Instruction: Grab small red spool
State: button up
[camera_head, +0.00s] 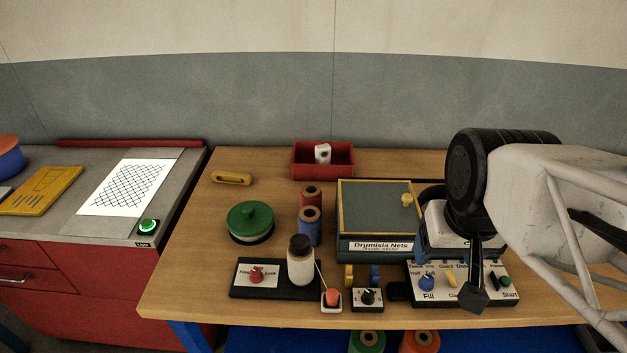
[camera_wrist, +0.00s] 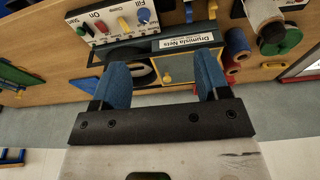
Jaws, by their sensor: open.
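The small red spool (camera_head: 312,191) stands upright on the wooden table, directly behind a blue spool (camera_head: 309,231) that hides its lower part. In the wrist view the red spool (camera_wrist: 232,65) is to the right of my fingers, beside the blue spool (camera_wrist: 238,42). My gripper (camera_wrist: 163,76) is open, with two blue fingertips apart and nothing between them. In the head view my gripper (camera_head: 473,292) is at the right, over the control panel area, well to the right of the red spool and apart from it.
A yellow-framed box (camera_head: 375,207) labelled Drumisla Nets stands between the spools and my arm. A white jar with a dark lid (camera_head: 301,266) stands in front of the blue spool. A green-lidded pot (camera_head: 250,219) is left, and a red tray (camera_head: 323,172) behind.

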jog(key=w+v, duration=0.1)
jog(key=v, duration=0.3)
jog(key=w+a+r+n+g+h, duration=0.1)
jog(key=w+a+n+h, duration=0.35)
jog(key=w+n, duration=0.35)
jog(key=w+a+r+n+h, duration=0.1)
jog(key=w+a+n+h, duration=0.35)
jog(key=w, duration=0.65)
jog(key=w+a+f+n+t+h, duration=0.1)
jog(key=w+a+n+t, duration=0.1)
jog(key=w+a+n, duration=0.35)
jog(key=w+a+n+t+h, duration=0.1)
jog(key=w+a+n, duration=0.1)
jog(key=a, duration=0.6)
jog(key=w+a+f+n+t+h, duration=0.1)
jog(key=w+a+n+t, duration=0.1)
jog(key=w+a+n, duration=0.35)
jog(key=m, duration=0.1)
send_near(311, 203)
jog(key=w, duration=0.3)
jog(key=shift+d+f+y, duration=0.1)
jog(key=shift+f+y, duration=0.15)
jog(key=shift+y, duration=0.05)
jog(key=shift+w, duration=0.1)
jog(key=shift+x, duration=1.3)
